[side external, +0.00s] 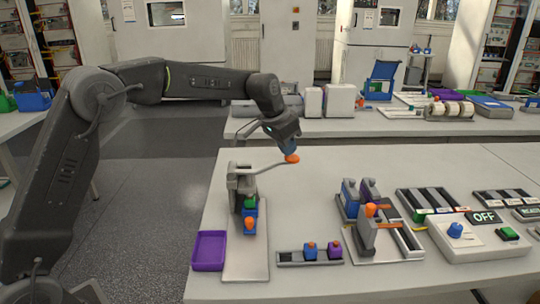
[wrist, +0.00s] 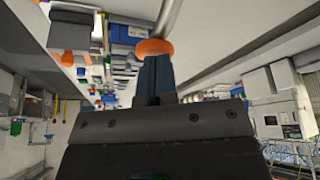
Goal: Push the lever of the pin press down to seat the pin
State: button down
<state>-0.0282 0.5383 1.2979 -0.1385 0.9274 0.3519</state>
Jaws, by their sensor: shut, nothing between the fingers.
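The pin press (side external: 241,181) stands on a pale base plate on the left of the table in the side view. Its lever (side external: 267,167) slopes up to the right and ends in an orange knob (side external: 292,158). A green part and a blue part with an orange top (side external: 250,224) sit below and in front of the press. My gripper (side external: 291,151) is shut and empty, with its fingertips at the top of the knob. In the wrist view the orange knob (wrist: 154,47) shows right at the fingertips (wrist: 155,62). Whether they touch cannot be told for sure. The pin cannot be made out.
A purple tray (side external: 209,251) lies left of the press. A rack with a blue and a purple block (side external: 310,256) stands to its right. A second fixture with an orange lever (side external: 372,230) and a switch box reading OFF (side external: 480,238) stand further right. The table behind the knob is clear.

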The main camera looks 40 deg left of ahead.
jog(key=shift+r, duration=3.65)
jog(key=s+r+n, duration=0.1)
jog(key=s+r, duration=0.1)
jog(key=s, duration=0.7)
jog(key=s+r, duration=0.2)
jog(key=s, duration=0.7)
jog(key=s+f+n, duration=0.1)
jog(key=s+f, duration=0.3)
jog(key=s, duration=0.5)
jog(key=s+f+n+t+y, duration=0.1)
jog(key=s+f, duration=0.4)
jog(key=s, duration=0.5)
